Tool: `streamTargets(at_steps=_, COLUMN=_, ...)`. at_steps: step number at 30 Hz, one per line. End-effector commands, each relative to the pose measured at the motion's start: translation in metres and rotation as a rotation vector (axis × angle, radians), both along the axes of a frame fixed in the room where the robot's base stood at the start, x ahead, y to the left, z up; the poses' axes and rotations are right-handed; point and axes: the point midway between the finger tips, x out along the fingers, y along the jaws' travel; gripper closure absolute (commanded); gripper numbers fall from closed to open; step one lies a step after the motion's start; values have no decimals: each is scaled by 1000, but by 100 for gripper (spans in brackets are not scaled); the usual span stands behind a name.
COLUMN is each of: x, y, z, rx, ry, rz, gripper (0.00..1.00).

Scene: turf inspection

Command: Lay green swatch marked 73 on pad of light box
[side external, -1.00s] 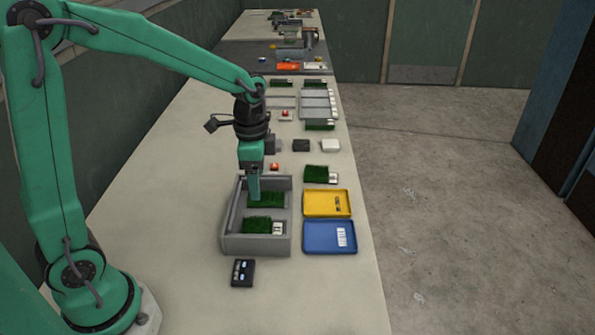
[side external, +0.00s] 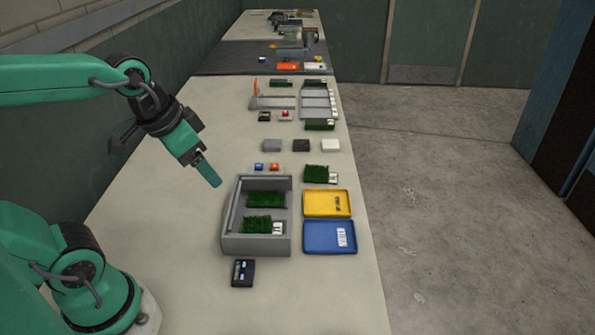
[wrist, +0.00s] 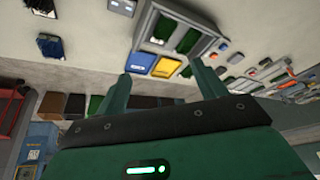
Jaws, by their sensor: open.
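A grey open box (side external: 229,243), seemingly the light box, stands on the bench and also shows in the wrist view (wrist: 198,47). One green swatch (side external: 266,200) lies flat in its far part. Another green swatch (side external: 255,225) with a white tag lies in its near part. A third green swatch (side external: 316,172), also tagged white, lies on the bench right of the box. The tag numbers are too small to read. My gripper (side external: 210,175) is raised and tilted, left of the box and apart from it. Its two fingers (wrist: 160,88) are spread and empty in the wrist view.
A yellow tray (side external: 313,205) and a blue tray (side external: 315,246) stand right of the box. A small dark device (side external: 243,273) lies in front. Small blocks and grey racks (side external: 273,102) stand farther back. The bench left of the box is clear.

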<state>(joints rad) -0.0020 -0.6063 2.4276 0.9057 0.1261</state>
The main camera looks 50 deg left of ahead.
Motion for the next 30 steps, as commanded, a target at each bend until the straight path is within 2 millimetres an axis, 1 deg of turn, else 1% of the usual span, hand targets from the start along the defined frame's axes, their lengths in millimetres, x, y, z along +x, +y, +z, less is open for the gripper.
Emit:
streamTargets(at_steps=1, x=-6, y=0, z=2, rx=-11, ry=-21, rz=24, gripper=30)
streamTargets(at_steps=3, x=-13, y=0, z=3, rx=-27, ry=-43, rz=55, gripper=30)
streamTargets(at_steps=9, x=-23, y=-1, z=4, rx=-52, ry=-75, rz=106, gripper=30)
streamTargets(at_steps=30, x=-24, y=-1, z=3, rx=-55, ry=-77, rz=111, gripper=30)
